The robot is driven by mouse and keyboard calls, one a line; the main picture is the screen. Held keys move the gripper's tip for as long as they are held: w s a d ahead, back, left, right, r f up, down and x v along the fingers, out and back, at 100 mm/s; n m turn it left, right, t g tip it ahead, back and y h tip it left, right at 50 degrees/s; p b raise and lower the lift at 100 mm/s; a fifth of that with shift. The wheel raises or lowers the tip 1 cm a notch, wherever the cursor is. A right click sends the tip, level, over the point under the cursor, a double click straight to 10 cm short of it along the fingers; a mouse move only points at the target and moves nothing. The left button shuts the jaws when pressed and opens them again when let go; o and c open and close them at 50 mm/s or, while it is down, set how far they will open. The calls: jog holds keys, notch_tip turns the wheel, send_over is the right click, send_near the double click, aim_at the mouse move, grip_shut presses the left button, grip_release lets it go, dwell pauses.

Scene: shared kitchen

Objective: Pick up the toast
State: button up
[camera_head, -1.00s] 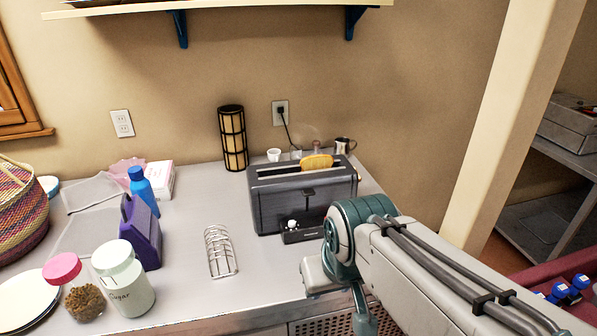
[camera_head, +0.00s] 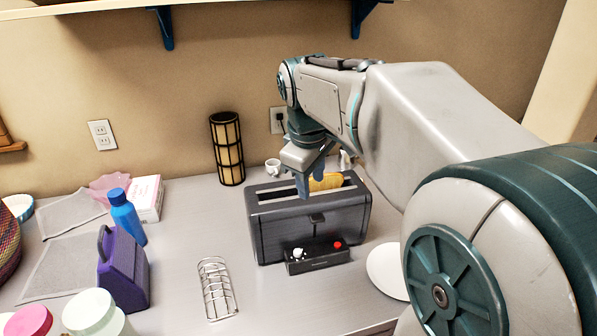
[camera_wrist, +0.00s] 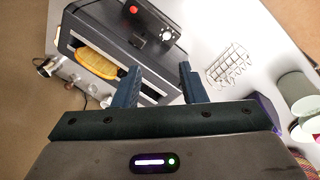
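The toast (camera_head: 325,182) is a golden slice sticking up out of the right part of the dark grey toaster's slot. The toaster (camera_head: 283,226) stands on the counter. My gripper (camera_head: 311,180) is above the toaster, pointing down, with a finger in front of part of the toast. In the wrist view my gripper (camera_wrist: 158,82) has two dark blue fingers spread apart with nothing between them. There the toast (camera_wrist: 97,62) lies to the left of both fingers, and the toaster (camera_wrist: 110,34) shows beneath them.
A wire toast rack (camera_head: 217,289) stands at the toaster's front left. A purple box-like holder (camera_head: 123,272), a blue bottle (camera_head: 125,216) and jars (camera_head: 92,314) are farther left. A lantern-like cylinder (camera_head: 227,150) and a white cup (camera_head: 273,167) are behind. Counter around the rack is clear.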

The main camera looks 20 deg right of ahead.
jog(key=w+d+r+n+g, duration=0.1)
jog(key=w+d+n, duration=0.15)
jog(key=w, duration=0.35)
jog(key=w+d+r+n, duration=0.1)
jog(key=w+d+n, duration=0.1)
jog(key=w+n, duration=0.3)
jog(key=n+g, duration=0.1)
jog(key=n, duration=0.2)
send_over(325, 175)
jog(key=shift+m, duration=0.25)
jog(key=f, duration=0.9)
jog(key=shift+w+d+f, duration=0.15)
jog(key=shift+w+f, duration=0.2)
jog(key=shift+f, duration=0.05)
jog(key=shift+s+f+p, duration=0.2)
jog(key=shift+f+p, duration=0.3)
jog(key=shift+f, duration=2.3)
grip_shut()
